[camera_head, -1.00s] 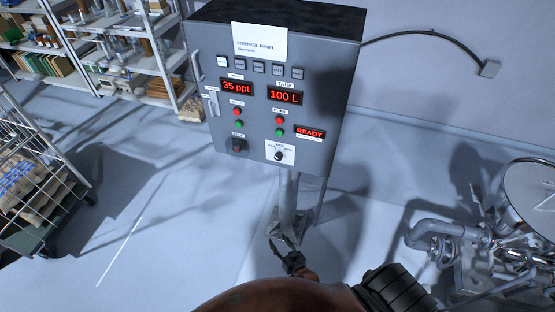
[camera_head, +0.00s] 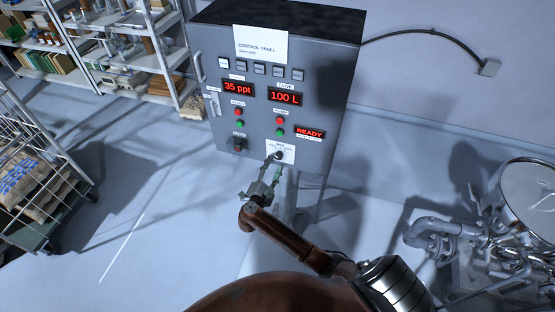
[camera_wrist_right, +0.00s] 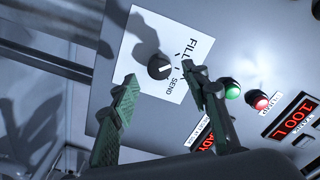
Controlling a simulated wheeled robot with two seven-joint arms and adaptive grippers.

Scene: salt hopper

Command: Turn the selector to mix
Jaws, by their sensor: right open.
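The selector is a black round knob with a white mark, on a white label low on the grey control panel (camera_head: 310,60). In the right wrist view the selector (camera_wrist_right: 160,66) shows beyond and between my fingertips, with the words FILL and SEND to its right; I cannot read MIX there. My right gripper (camera_head: 268,170) is open just in front of the label and partly covers the selector in the head view. Its two green fingers (camera_wrist_right: 159,80) are spread apart; contact with the knob is not visible. My left gripper is out of view.
Red and green buttons (camera_head: 279,126) sit above the selector, and a READY display (camera_head: 309,131) is to its right. A wire cart with sacks (camera_head: 35,190) stands left. Pipework and a round vessel (camera_head: 530,190) stand right. Floor between cart and panel is clear.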

